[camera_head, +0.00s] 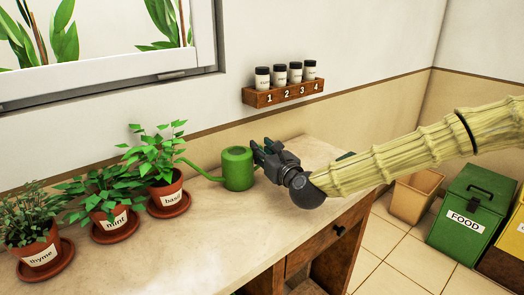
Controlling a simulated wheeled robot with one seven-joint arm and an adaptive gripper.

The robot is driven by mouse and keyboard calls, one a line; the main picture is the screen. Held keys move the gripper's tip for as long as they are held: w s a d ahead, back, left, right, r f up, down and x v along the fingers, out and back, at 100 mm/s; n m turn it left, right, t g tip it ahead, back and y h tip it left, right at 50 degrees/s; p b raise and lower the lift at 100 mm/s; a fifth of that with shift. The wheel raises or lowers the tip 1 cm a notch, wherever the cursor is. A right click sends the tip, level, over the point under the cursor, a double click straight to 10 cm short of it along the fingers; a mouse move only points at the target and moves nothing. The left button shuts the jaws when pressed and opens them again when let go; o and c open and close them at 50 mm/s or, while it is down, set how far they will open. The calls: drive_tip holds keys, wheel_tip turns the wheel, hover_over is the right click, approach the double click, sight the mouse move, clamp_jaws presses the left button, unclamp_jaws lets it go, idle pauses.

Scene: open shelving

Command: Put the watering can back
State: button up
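The green watering can (238,168) stands upright on the counter, to the right of the potted plants. Its thin spout points left toward the basil pot. My gripper (258,152) is at the can's right side, with its dark fingers touching or very close to it. The fingers overlap the can's right edge, and no handle shows there. I cannot tell whether the fingers are closed on the can.
The counter (205,232) holds basil (167,190), mint (110,219) and thyme (40,250) pots on saucers at left. A spice rack (284,94) hangs above. Bins, including a green FOOD bin (470,205), stand right.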

drive_tip(key=shift+s+d, duration=0.1)
drive_tip(key=shift+s, duration=0.15)
drive_tip(key=v, duration=1.1)
drive_tip(key=shift+s+d+r, duration=0.1)
drive_tip(key=shift+s+r, duration=0.05)
drive_tip(key=shift+s, duration=0.1)
